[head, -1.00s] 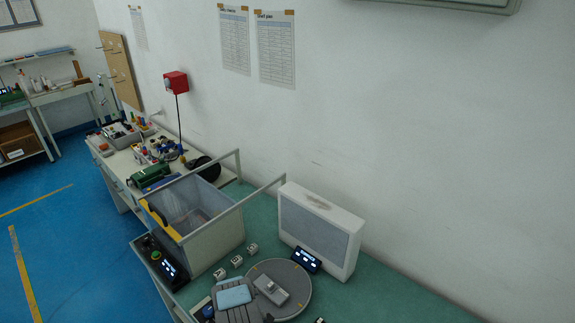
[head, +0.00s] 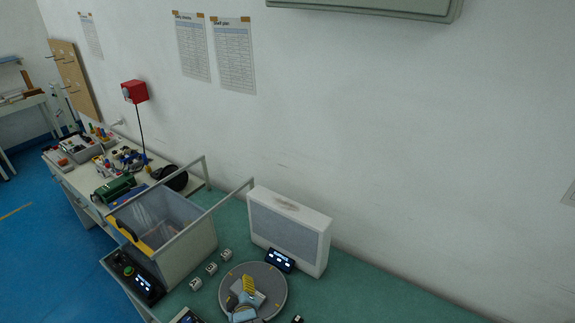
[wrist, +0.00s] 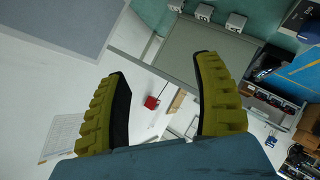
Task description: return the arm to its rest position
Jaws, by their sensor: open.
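My gripper (head: 249,284) shows low in the head view, with yellow ribbed fingers and a blue-grey body. It appears in front of the round grey turntable (head: 278,302), partly covering it and a grey item on it. The height of the gripper above the turntable is hard to tell. In the wrist view my gripper (wrist: 162,66) has its two yellow fingers spread apart, with nothing between them. Most of my arm is outside the head view.
An open grey bin (head: 187,249) with raised rails stands left of the turntable. A white-framed panel (head: 290,231) stands behind, with a small display (head: 281,260) before it. Small white blocks (head: 211,268) sit between. A control box (head: 140,280) is by the bin. Green bench surface is clear at right.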

